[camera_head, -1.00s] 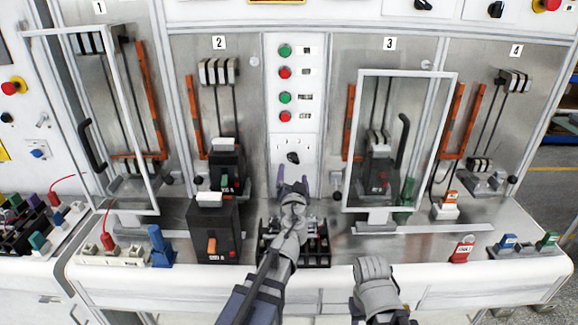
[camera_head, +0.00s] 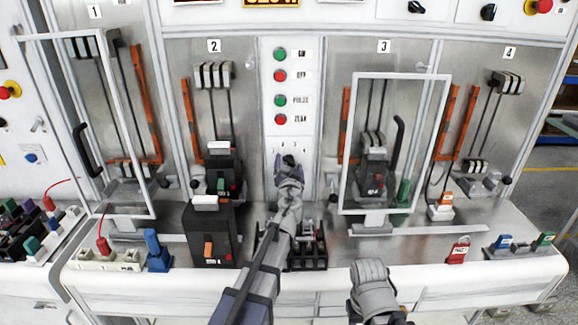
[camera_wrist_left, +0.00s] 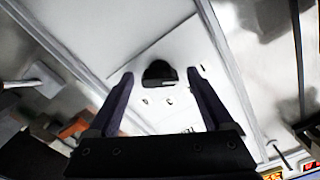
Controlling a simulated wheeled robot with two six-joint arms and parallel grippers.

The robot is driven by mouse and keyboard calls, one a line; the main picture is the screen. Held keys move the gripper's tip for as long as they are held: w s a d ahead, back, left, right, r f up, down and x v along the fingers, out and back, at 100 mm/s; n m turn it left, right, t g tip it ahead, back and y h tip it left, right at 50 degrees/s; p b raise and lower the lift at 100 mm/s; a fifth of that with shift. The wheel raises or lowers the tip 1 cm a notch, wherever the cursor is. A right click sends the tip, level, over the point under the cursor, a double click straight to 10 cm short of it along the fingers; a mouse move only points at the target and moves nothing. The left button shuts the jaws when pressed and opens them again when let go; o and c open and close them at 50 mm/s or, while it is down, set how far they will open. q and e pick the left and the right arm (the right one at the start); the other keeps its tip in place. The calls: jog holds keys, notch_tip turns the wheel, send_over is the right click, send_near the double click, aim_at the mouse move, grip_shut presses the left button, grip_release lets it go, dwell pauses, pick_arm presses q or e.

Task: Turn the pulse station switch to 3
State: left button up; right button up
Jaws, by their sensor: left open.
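The pulse station switch is a small black knob (camera_head: 289,161) on the white centre panel (camera_head: 306,140), below the green and red buttons. My left gripper (camera_head: 287,170) is right in front of it and covers part of it. In the left wrist view the knob (camera_wrist_left: 159,72) lies between the tips of my open left gripper (camera_wrist_left: 160,78), with space on both sides. The numbers around the knob are too small to read, so its setting cannot be told. My right gripper's grey wrist (camera_head: 370,278) shows at the bottom right; its fingers cannot be made out.
Black breakers (camera_head: 210,232) stand left of my left arm. A clear-fronted door frame (camera_head: 345,150) stands open at bay 3. A black rack (camera_head: 308,250) lies below my left gripper. A red padlock tag (camera_head: 458,251) sits on the right of the bench.

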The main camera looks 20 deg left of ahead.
pick_arm(q)
grip_shut()
dwell(0.6)
jog(key=shift+m, duration=0.3)
jog(key=m, duration=0.3)
jog(key=shift+m, duration=0.4)
jog(key=m, duration=0.3)
jog(key=shift+m, duration=0.3)
jog(key=m, duration=0.4)
jog(key=shift+m, duration=1.9)
